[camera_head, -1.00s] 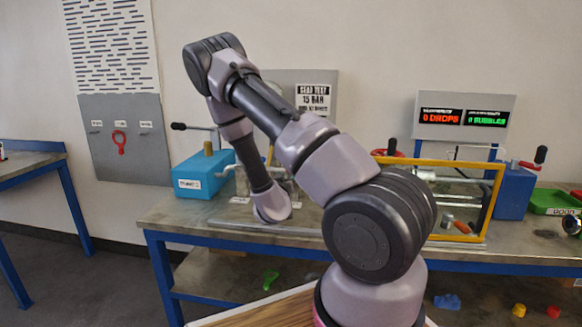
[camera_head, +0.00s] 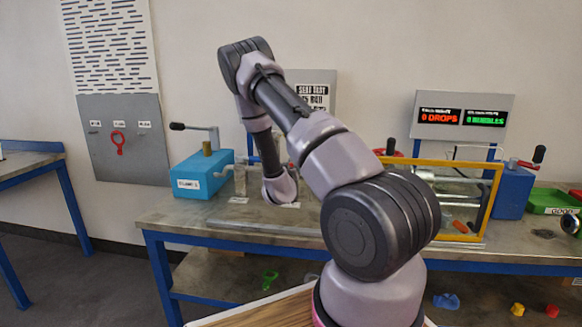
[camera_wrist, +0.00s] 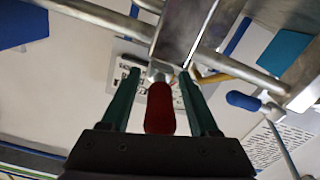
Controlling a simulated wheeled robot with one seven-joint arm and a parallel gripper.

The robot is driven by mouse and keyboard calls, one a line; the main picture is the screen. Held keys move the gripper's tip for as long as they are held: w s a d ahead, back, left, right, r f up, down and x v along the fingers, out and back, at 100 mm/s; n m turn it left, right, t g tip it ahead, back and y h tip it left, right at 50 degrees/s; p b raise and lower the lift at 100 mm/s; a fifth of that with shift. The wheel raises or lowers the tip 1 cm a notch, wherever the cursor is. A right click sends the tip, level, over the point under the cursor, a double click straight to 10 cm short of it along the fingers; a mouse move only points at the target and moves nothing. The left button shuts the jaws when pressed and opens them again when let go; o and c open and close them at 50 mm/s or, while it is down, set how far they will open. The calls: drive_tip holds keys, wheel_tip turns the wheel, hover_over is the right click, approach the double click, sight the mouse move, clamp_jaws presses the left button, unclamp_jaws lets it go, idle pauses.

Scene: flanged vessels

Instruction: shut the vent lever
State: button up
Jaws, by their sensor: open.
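In the wrist view a short lever with a red grip (camera_wrist: 160,108) and a metal stem shows between the two dark green fingers of my gripper (camera_wrist: 158,74). The fingers are apart, with a gap on either side of the red grip. I cannot tell how deep the grip sits between them. No readable label there marks this as the vent lever. In the head view my wrist hides the gripper and this lever, over the left half of the bench (camera_head: 215,222).
Metal bars (camera_wrist: 90,14) and a metal block (camera_wrist: 183,28) lie close beyond the fingertips. A blue-gripped lever (camera_wrist: 243,100) is at right. In the head view a teal box (camera_head: 202,174) stands left of my wrist and a yellow frame (camera_head: 490,205) stands right. The display reads 0 drops.

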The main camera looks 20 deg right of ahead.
clamp_jaws()
idle(1.3)
